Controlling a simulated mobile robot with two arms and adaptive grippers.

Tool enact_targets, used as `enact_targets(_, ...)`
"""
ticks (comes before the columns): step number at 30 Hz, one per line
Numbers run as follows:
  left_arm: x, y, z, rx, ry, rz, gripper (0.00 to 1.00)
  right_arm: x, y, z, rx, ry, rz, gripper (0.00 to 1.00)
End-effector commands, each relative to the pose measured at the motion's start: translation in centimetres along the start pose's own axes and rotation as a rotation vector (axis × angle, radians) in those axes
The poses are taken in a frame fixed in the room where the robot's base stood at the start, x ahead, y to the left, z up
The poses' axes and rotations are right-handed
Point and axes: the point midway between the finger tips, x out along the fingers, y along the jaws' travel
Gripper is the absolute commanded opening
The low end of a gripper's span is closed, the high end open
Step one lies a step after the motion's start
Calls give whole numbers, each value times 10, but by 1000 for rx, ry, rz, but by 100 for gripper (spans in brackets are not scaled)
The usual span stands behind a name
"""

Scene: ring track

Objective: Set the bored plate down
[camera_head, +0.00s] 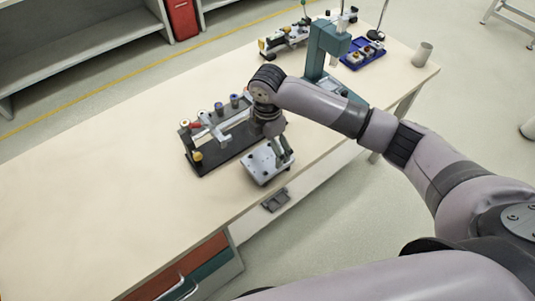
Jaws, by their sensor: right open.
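The bored plate (258,169), light grey with small dark holes, lies near the front edge of the workbench, just in front of a dark fixture base. My right gripper (285,162) points down over the plate's right part, its greenish fingers open. The fingers overlap the plate in this view, and I cannot tell if they touch it. My left gripper is not in view.
The dark fixture (222,152) with grey brackets and several small cylinders stands behind the plate. A green press (318,50), a blue tray (363,54) and a grey cup (422,54) stand farther back. The left of the workbench (90,205) is clear.

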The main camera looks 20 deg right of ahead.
Motion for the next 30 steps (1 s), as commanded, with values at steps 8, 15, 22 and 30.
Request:
enact_targets(8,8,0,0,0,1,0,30,-53,0,0,-1,0,2,100)
enact_targets(15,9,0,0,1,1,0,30,-70,0,0,0,0,-1,100)
enact_targets(22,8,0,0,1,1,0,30,-70,0,0,0,0,-1,100)
enact_targets(30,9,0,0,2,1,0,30,-69,-1,-1,0,1,-1,100)
